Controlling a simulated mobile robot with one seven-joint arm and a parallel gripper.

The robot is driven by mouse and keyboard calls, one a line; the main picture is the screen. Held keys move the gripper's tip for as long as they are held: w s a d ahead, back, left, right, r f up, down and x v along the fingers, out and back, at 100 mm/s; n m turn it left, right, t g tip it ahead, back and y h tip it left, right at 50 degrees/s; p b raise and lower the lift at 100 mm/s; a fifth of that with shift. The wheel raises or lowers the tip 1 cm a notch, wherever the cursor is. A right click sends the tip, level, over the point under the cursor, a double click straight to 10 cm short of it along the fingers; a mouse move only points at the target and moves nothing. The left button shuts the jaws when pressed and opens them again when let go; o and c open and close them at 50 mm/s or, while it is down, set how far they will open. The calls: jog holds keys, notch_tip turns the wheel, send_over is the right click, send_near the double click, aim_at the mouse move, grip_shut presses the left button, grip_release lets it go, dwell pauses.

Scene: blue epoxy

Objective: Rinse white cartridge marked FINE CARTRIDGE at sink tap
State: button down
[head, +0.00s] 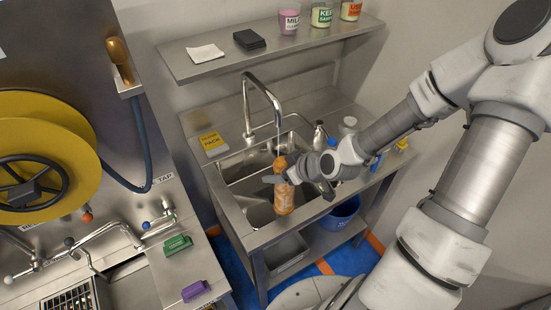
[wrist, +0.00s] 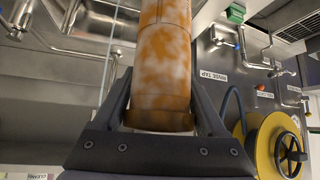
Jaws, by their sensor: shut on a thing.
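The cartridge (head: 283,198) is a white cylinder with orange-brown patches over much of it. It stands roughly upright over the front of the sink (head: 238,187), under the tap (head: 262,90). A thin pale streak runs from the tap's spout down towards the cartridge's top. No FINE CARTRIDGE marking is legible. My gripper (head: 283,178) is shut on the cartridge, coming from the right. In the wrist view, the cartridge (wrist: 163,65) sits between both dark fingers, its orange patches plain; its upper end is out of frame.
A shelf (head: 270,57) with a black box and several labelled jars is behind. A blue bucket (head: 341,214) stands below. A yellow hose reel (head: 40,150) and RINSE TAP bench are at left.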

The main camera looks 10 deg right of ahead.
jog(key=w+d+f+b, duration=0.1)
jog(key=w, duration=0.6)
jog(key=w+d+f+b, duration=0.1)
jog(key=w+b, duration=0.1)
jog(key=w, duration=0.5)
jog(key=shift+d+f, duration=0.4)
jog(key=shift+d, duration=0.15)
dwell(0.6)
jog(key=shift+d, duration=0.45)
jog(key=shift+a, duration=0.2)
jog(key=shift+w+a, duration=0.1)
jog(key=shift+a, duration=0.3)
jog(key=shift+d, duration=0.1)
jog(key=shift+d, duration=0.5)
jog(key=shift+a, duration=0.15)
